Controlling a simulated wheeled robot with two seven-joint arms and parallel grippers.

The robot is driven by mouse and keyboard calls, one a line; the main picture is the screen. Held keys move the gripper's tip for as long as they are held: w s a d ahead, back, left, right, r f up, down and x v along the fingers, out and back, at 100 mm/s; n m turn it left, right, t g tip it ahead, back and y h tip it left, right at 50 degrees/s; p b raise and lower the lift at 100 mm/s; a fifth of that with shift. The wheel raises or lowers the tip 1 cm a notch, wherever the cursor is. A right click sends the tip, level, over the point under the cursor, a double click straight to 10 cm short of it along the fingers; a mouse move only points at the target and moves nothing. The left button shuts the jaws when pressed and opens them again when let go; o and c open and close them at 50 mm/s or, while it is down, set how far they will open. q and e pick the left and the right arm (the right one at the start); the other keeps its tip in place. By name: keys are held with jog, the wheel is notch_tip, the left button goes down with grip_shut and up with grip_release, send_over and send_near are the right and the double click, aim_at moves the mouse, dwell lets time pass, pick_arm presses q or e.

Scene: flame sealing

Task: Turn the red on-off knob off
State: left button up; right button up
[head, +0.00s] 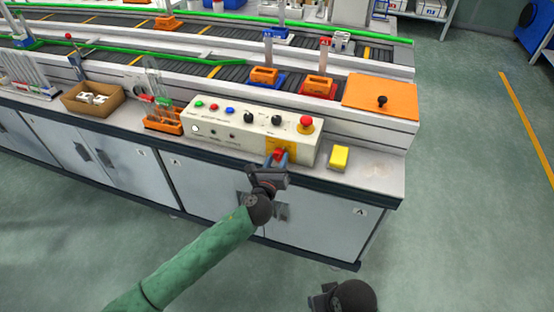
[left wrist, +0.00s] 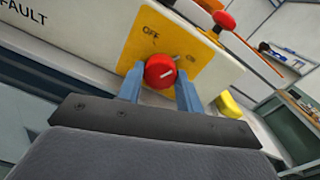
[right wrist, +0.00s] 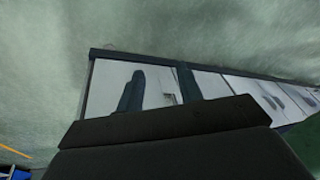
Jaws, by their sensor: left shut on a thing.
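The red on-off knob (head: 279,154) is on the yellow plate (head: 286,143) at the right end of the control box's front. In the left wrist view the knob (left wrist: 160,71) sits between the blue fingers of my left gripper (left wrist: 159,88), which is shut on it. The white line on its face slants up to the right, toward the ON lettering (left wrist: 190,58). The OFF lettering (left wrist: 150,36) is above the knob. My right gripper (right wrist: 160,88) is low in front of the cabinets, with its dark fingers apart and nothing visible between them.
The control box (head: 213,131) carries several buttons and knobs, with a red emergency button (head: 306,123) on top. A yellow block (head: 339,157) stands just right of it on the bench. The bench's right end (head: 378,178) is bare.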

pick_arm(q)
jog(key=n, duration=0.4)
jog(key=shift+r+n, duration=0.1)
jog(key=shift+n, duration=0.2)
jog(key=n, duration=0.3)
jog(key=shift+n+p, duration=0.3)
jog(key=shift+p, duration=0.1)
jog(key=n, duration=0.3)
jog(key=shift+a+n+p, duration=0.1)
jog(key=shift+n+p, duration=0.25)
jog(key=shift+n, duration=1.15)
pick_arm(e)
jog(key=shift+s+d+r+g+h, duration=0.15)
jog(key=shift+s+d+r, duration=0.1)
jog(key=shift+d+r, duration=0.35)
jog(key=shift+s+d+r+g+h, duration=0.2)
jog(key=shift+d+r, duration=0.25)
jog(key=shift+r, duration=0.2)
jog(key=shift+s+f, duration=0.15)
jog(key=shift+f, duration=0.05)
pick_arm(q)
jog(key=o, duration=1)
pick_arm(e)
jog(key=shift+d, duration=0.15)
pick_arm(q)
jog(key=shift+s, duration=0.1)
